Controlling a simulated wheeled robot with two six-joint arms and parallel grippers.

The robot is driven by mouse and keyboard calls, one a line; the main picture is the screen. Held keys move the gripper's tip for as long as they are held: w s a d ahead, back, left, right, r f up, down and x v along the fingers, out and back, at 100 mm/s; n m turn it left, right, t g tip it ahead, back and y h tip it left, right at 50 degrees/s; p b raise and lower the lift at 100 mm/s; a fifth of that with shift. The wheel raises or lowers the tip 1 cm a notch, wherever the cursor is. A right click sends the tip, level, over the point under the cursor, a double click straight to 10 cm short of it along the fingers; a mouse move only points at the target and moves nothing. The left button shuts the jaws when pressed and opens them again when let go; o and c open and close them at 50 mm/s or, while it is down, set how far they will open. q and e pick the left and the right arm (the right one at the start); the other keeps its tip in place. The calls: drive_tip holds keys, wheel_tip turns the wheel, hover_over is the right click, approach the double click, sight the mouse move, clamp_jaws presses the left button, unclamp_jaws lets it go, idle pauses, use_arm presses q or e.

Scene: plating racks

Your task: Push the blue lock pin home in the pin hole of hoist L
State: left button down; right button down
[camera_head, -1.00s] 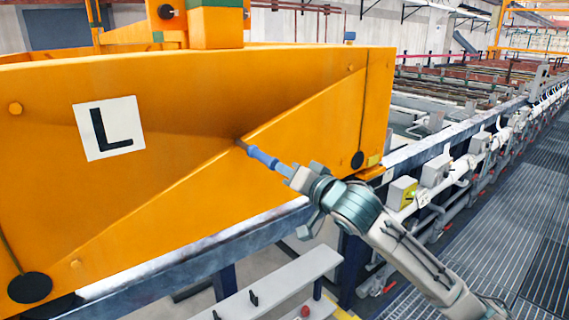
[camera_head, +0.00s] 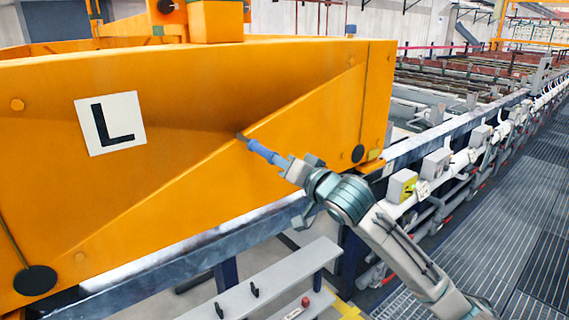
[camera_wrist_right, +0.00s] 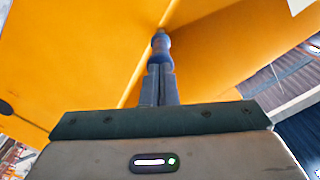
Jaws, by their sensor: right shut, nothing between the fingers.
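Hoist L is the large orange body (camera_head: 190,185) filling the left of the head view, with a white "L" plate (camera_head: 110,123). The blue lock pin (camera_head: 265,152) stands out from its face, with its narrow, darker tip at the pin hole (camera_head: 241,137). Much of its blue body shows outside. My right gripper (camera_head: 287,167) is shut at the pin's outer end, with nothing between its fingers. In the right wrist view the closed fingers (camera_wrist_right: 158,82) line up behind the pin (camera_wrist_right: 160,43); whether they touch it is hard to tell. My left gripper is not in view.
A grey bench (camera_head: 265,288) with small dark hooks stands below the hoist. A rail with grey boxes (camera_head: 436,164) and pipes runs along the right, beside a grated walkway (camera_head: 490,230). The space right of the pin is open.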

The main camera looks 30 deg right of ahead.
drive_tip(key=shift+w+a+p, duration=0.1)
drive_tip(key=shift+w+p, duration=0.55)
drive_tip(key=shift+w, duration=0.35)
drive_tip(key=shift+w+a+p, duration=0.15)
drive_tip(key=shift+w+p, duration=0.85)
drive_tip(key=shift+w, duration=1.5)
drive_tip(key=shift+s, duration=0.1)
drive_tip(key=shift+s+f, duration=0.1)
drive_tip(key=shift+s, duration=0.5)
drive_tip(key=shift+s+p, duration=0.3)
drive_tip(key=shift+s, duration=0.55)
drive_tip(key=s+b, duration=0.1)
drive_tip(key=b, duration=0.7)
approach(269, 156)
drive_tip(key=shift+s+d+f, duration=0.25)
drive_tip(key=shift+d+f, duration=0.2)
drive_tip(key=shift+d, duration=0.15)
